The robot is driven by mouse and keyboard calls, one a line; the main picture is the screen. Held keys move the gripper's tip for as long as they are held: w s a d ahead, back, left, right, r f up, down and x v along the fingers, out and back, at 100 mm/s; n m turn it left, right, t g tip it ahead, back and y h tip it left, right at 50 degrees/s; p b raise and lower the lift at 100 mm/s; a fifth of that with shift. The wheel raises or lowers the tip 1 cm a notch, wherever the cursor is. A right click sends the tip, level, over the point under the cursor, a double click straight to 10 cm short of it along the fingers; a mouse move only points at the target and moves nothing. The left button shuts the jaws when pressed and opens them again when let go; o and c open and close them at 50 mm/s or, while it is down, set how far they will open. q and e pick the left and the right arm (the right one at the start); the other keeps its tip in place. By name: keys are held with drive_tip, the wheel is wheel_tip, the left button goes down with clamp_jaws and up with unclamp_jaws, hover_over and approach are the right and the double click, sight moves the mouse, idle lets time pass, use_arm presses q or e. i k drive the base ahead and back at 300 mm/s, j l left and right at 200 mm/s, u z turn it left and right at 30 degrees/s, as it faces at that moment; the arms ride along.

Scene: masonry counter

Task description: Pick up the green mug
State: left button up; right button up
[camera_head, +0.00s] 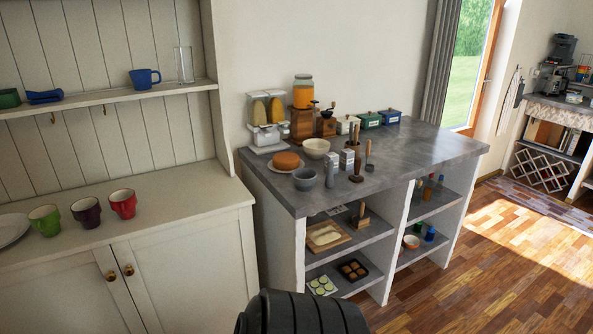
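A green mug (45,220) stands upright on the cream cabinet top at the left, the leftmost of a row of three mugs. It is next to a white plate (12,229), which is cut off by the picture's left edge. A purple mug (87,212) stands just right of it, and a red mug (123,204) is further right. Neither of my grippers shows in this view.
The cream cabinet top (180,192) is clear right of the red mug. A shelf above holds a blue mug (145,79) and a glass (184,65). The grey counter (430,151) at the right carries jars, bowls and grinders. A dark rounded part shows at bottom centre.

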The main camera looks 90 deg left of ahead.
sight(46, 217)
drive_tip(key=l+u, duration=0.15)
drive_tip(key=u, duration=4.3)
drive_tip(key=i+l+u, duration=0.1)
drive_tip(key=i+u, duration=0.15)
drive_tip(key=u, duration=0.15)
drive_tip(key=i+l+u, duration=0.2)
drive_tip(key=u, duration=0.25)
drive_tip(key=i, duration=0.05)
